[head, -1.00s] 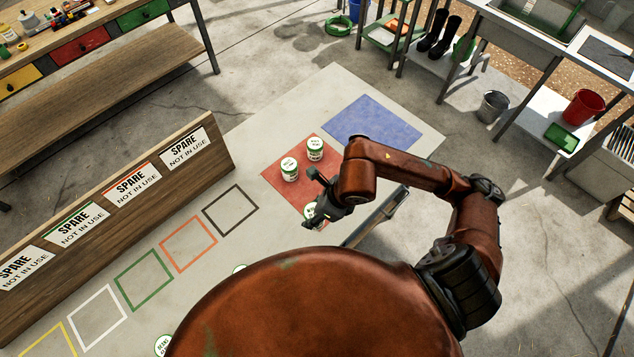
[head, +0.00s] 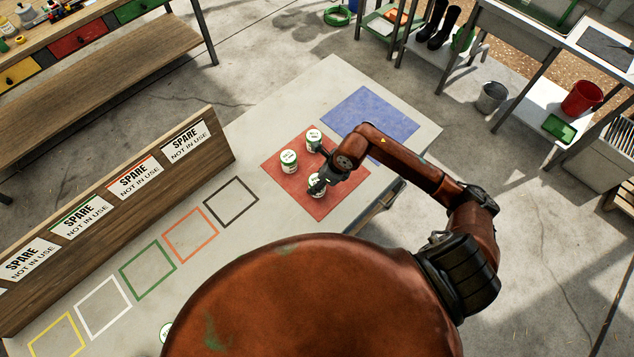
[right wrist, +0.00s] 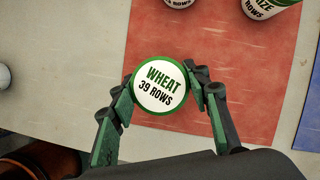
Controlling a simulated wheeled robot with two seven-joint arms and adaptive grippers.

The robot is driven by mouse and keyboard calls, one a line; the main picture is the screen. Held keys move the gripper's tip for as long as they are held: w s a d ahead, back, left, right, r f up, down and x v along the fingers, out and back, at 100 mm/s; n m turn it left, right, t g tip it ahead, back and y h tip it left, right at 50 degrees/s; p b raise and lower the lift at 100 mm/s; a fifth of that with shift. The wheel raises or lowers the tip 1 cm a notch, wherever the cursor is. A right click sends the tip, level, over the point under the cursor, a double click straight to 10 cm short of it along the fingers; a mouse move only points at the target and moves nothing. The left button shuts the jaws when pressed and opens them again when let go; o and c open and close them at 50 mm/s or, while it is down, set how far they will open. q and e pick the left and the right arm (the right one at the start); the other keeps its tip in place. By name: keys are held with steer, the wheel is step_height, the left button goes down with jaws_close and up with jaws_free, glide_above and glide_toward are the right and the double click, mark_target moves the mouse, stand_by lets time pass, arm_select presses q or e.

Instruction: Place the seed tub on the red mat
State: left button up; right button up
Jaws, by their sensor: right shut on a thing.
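The red mat (head: 318,204) lies on the pale table. My right gripper (head: 318,186) is shut on a white and green seed tub (head: 317,179) over the mat. In the right wrist view the held tub's lid (right wrist: 160,87) reads "WHEAT 39 ROWS", and the fingers (right wrist: 160,95) grip it from both sides. The tub looks upright; I cannot tell whether its base touches the mat. Two other tubs stand on the mat, one at its left (head: 289,161) and one at its back (head: 313,141). My left gripper is not in view.
A blue mat (head: 372,123) lies beyond the red one. Coloured outline squares, including a black one (head: 231,202), run along the table before a wooden board with "SPARE" signs (head: 134,178). Another tub (head: 166,332) shows partly at the bottom. The red mat's front part is bare.

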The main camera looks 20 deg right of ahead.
steer(key=shift+f, duration=0.75)
steer(key=shift+f, duration=0.1)
steer(key=o, duration=1.3)
steer(key=shift+c, duration=0.2)
steer(key=b+v, duration=0.1)
steer(key=v, duration=1.1)
steer(key=shift+s, duration=0.1)
